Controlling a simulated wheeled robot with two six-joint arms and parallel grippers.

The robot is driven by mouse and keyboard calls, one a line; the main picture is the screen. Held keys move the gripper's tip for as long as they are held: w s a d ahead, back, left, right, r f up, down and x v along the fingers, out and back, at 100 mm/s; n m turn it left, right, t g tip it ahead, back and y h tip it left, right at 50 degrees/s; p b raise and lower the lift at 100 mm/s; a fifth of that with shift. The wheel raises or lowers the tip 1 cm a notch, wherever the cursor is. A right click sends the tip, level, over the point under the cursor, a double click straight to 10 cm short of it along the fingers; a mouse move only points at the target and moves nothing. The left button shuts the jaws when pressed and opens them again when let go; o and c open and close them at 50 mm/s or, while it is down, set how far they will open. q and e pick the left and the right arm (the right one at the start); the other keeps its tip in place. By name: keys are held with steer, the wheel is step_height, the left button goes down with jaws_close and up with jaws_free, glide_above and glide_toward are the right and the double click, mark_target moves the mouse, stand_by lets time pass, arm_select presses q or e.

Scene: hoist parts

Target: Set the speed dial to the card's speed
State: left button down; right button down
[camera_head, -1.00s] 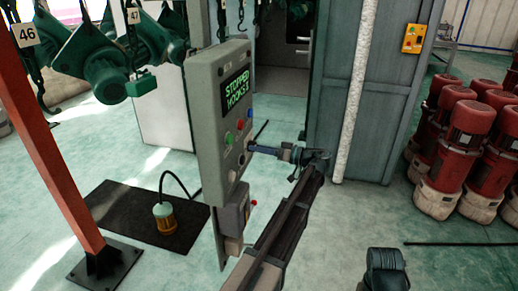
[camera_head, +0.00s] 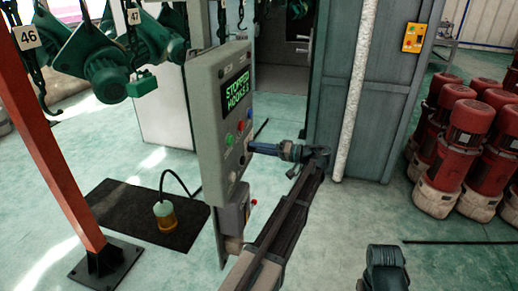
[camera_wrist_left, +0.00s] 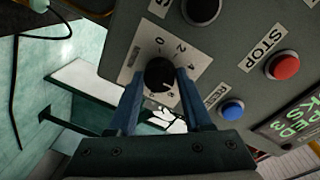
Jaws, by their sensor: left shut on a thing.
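The grey control box (camera_head: 208,130) stands upright at the centre of the head view, its green display (camera_head: 237,88) reading STOPPED and HOOKS with a digit. In the left wrist view the black speed dial (camera_wrist_left: 160,72) sits on a pale scale plate (camera_wrist_left: 183,58) with 0, 2 and 4 readable. The dial's pointer setting cannot be read clearly. My left gripper (camera_wrist_left: 159,84) has its blue fingers on either side of the dial, shut on it; it also shows in the head view (camera_head: 251,148). I cannot make out the speed card.
A blue button (camera_wrist_left: 232,109) and a red STOP button (camera_wrist_left: 285,66) lie beside the dial. A smaller box (camera_head: 233,213) hangs below the control box.

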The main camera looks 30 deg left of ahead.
stand_by(0.4)
arm_select(q)
steer(key=shift+c, duration=1.6)
jaws_free()
steer(key=shift+w+d, duration=0.1)
steer(key=w+d, duration=0.2)
steer(key=d, duration=1.1)
steer(key=shift+d+r+p, duration=0.25)
steer(key=shift+r+p, duration=0.15)
steer(key=shift+p, duration=0.05)
steer(key=s+d+f+m+t+h, duration=0.1)
steer(key=s+d+f+m+h, duration=0.3)
steer(key=s, duration=0.5)
steer(key=s+d+f+m+h, duration=0.4)
steer(key=s+d+f+h, duration=0.2)
steer(key=s+d+f, duration=0.3)
steer(key=s+d+f+m+t+h, duration=0.1)
steer(key=s+d+f+m+h, duration=0.3)
steer(key=s+d, duration=0.5)
step_height(320, 180, down, 4)
steer(key=shift+s+d+r+t+h, duration=0.25)
steer(key=shift+s+t+h, duration=0.05)
steer(key=shift+s+h, duration=0.8)
